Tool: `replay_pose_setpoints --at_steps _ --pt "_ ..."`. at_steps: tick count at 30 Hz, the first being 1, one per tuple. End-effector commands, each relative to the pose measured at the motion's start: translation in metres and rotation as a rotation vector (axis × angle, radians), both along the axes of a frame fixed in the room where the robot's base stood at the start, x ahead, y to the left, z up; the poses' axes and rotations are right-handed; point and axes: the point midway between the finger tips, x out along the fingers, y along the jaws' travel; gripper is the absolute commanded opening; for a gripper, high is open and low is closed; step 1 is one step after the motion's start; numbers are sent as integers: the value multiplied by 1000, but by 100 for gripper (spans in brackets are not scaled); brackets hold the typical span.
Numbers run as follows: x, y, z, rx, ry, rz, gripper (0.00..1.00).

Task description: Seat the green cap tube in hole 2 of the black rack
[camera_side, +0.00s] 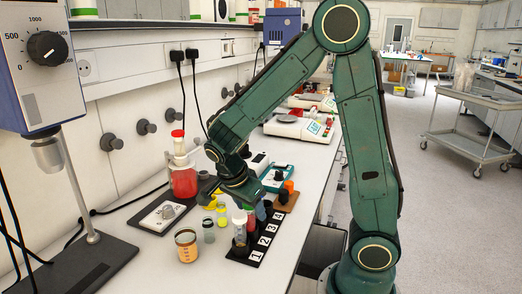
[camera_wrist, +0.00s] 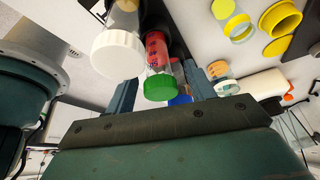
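The green cap tube (camera_wrist: 160,84), with a clear body and red contents, lies between the fingers of my gripper (camera_wrist: 161,72) in the wrist view. Gaps show on both sides of it, so the fingers look open around it. In the side view my gripper (camera_side: 243,192) is low over the black rack (camera_side: 243,257), hiding the green cap. A reddish tube body (camera_side: 251,220) shows beneath it, near label 2. Whether this tube is fully seated cannot be told. A white cap tube (camera_side: 239,220) stands at hole 1, just beside; its cap shows in the wrist view (camera_wrist: 117,54).
A dark blue tube (camera_side: 261,211) stands farther along the rack. Bench is clear at front.

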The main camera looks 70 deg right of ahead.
Motion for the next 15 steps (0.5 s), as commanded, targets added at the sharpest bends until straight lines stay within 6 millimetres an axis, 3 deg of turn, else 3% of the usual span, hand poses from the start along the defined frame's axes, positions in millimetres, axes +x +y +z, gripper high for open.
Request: replay_pose_setpoints --at_steps 15 --pt "1 2 7 -1 -1 2 57"
